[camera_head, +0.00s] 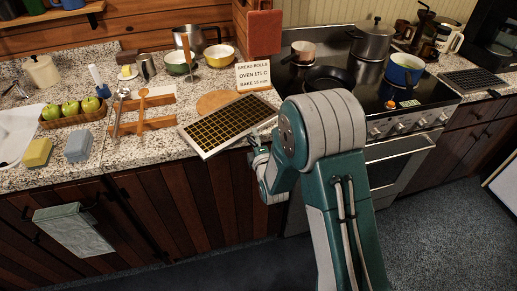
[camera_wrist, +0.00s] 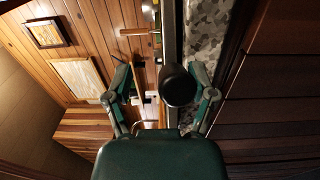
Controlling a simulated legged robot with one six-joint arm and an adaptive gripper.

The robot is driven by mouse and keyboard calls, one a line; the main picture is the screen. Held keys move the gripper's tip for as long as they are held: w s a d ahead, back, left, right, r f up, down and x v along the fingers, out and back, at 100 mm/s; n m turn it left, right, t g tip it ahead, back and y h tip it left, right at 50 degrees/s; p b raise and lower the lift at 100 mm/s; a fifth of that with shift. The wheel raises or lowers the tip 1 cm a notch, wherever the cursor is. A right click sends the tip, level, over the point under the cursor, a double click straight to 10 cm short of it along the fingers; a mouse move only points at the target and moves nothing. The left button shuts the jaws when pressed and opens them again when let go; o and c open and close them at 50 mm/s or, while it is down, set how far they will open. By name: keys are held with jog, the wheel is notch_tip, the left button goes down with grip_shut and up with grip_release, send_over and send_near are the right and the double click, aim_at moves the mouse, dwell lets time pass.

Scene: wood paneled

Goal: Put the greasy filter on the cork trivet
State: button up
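The greasy filter (camera_head: 229,124), a rectangular pale metal frame with a yellow-brown mesh, lies at the front of the counter, its near corner at or over the edge. The round cork trivet (camera_head: 213,101) lies flat just behind it, partly covered from view by the filter's far side. My gripper (camera_head: 255,145) is low at the counter's front edge, just right of the filter. In the wrist view its two fingers (camera_wrist: 162,82) are spread wide. A dark rounded thing (camera_wrist: 180,86) shows between them; I cannot tell what it is. Contact with the filter cannot be made out.
A recipe card (camera_head: 254,76) stands behind the filter's right end. Wooden rests with spoons (camera_head: 143,110) are to the left. The stove with a black pan (camera_head: 328,77) and pots is to the right. A green apple tray (camera_head: 74,113) sits further left.

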jog(key=v, duration=1.2)
jog(key=s+d+r+m+g+h, duration=0.3)
jog(key=d+r+m+g, duration=0.4)
jog(key=r+m, duration=0.4)
jog(key=s+d+r+m+g, duration=0.1)
jog(key=s+d+r+m, duration=0.1)
jog(key=s, duration=0.4)
jog(key=s+d+r+m+g+h, duration=0.1)
jog(key=s+d+r+m+g, duration=0.1)
jog(key=s+m, duration=0.2)
jog(key=s+d+r+m+g+h, duration=0.1)
jog(key=s+m, duration=0.3)
jog(key=s, duration=0.5)
jog(key=shift+s+d+r+g, duration=0.4)
jog(key=shift+d+r, duration=0.2)
jog(key=shift+d, duration=0.25)
